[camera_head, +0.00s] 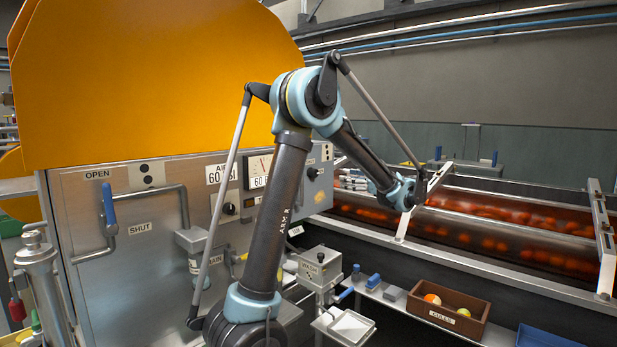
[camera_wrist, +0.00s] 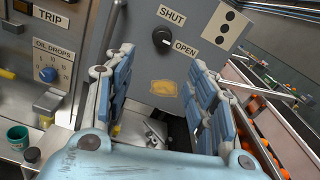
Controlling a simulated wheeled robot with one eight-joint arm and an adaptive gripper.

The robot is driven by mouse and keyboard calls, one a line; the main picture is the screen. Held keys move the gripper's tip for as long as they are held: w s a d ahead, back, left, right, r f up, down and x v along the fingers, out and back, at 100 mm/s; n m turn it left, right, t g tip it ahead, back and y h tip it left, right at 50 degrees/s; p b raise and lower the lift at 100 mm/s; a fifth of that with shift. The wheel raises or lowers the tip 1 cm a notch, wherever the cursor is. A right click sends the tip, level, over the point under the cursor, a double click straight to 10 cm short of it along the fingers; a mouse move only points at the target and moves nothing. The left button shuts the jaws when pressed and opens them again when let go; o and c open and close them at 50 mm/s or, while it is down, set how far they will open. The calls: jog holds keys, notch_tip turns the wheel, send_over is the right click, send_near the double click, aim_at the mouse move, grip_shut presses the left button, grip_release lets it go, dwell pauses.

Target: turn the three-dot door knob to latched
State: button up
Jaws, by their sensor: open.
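A black round door knob (camera_wrist: 162,40) sits on a grey panel in the wrist view, between a SHUT label (camera_wrist: 171,16) above and an OPEN label (camera_wrist: 186,48) at lower right. Its white mark points to the lower right, toward OPEN. A plate with three black dots (camera_wrist: 228,22) is to its right. My gripper (camera_wrist: 160,62) is open and empty, its blue-padded fingers spread, with the knob beyond them in the gap and apart from them. In the head view, my gripper (camera_head: 408,193) is small, and its fingers are hard to make out.
An OIL DROPS dial (camera_wrist: 48,74) and a TRIP label (camera_wrist: 51,16) are at left in the wrist view. Fruit-filled rollers (camera_head: 480,230) run along the right in the head view. A CULLS box (camera_head: 447,316) stands below. Another lever (camera_head: 109,215) has OPEN and SHUT labels.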

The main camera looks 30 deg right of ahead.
aim_at(316, 173)
jog(key=x, duration=1.7)
jog(key=shift+d, duration=0.25)
jog(key=c, duration=1.1)
